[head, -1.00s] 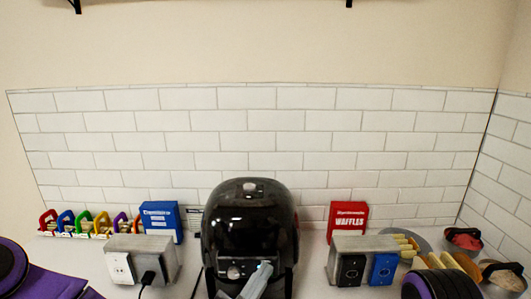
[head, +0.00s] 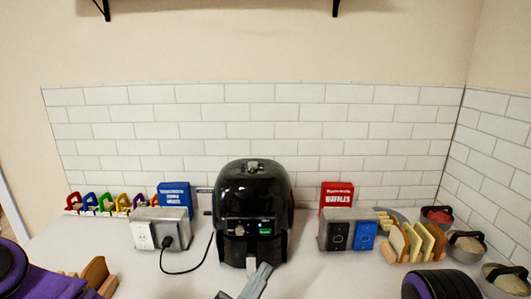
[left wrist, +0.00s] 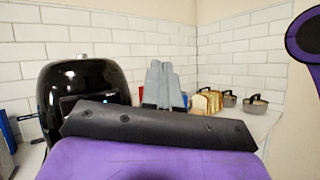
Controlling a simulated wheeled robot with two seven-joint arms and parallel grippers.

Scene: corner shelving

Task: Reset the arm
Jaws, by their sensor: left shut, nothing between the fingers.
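My left gripper (head: 262,272) shows in the head view as grey fingers low in front of the black air fryer (head: 252,205), apart from its front as far as I can tell. The fingers are closed together and empty. In the left wrist view the closed grey fingers (left wrist: 163,84) point away to the right of the air fryer (left wrist: 85,95). A dark cover and purple arm part of mine fill the bottom of that view. The air fryer's small display (head: 265,227) is lit green. My right gripper is not in view.
A grey outlet box (head: 163,229) with a plugged cord stands left of the fryer; another box (head: 338,235) stands right. Blue (head: 174,195) and red (head: 336,195) packages stand behind. Bread slices (head: 425,242) and lidded pots (head: 466,245) are at the right. White tiled walls close the back.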

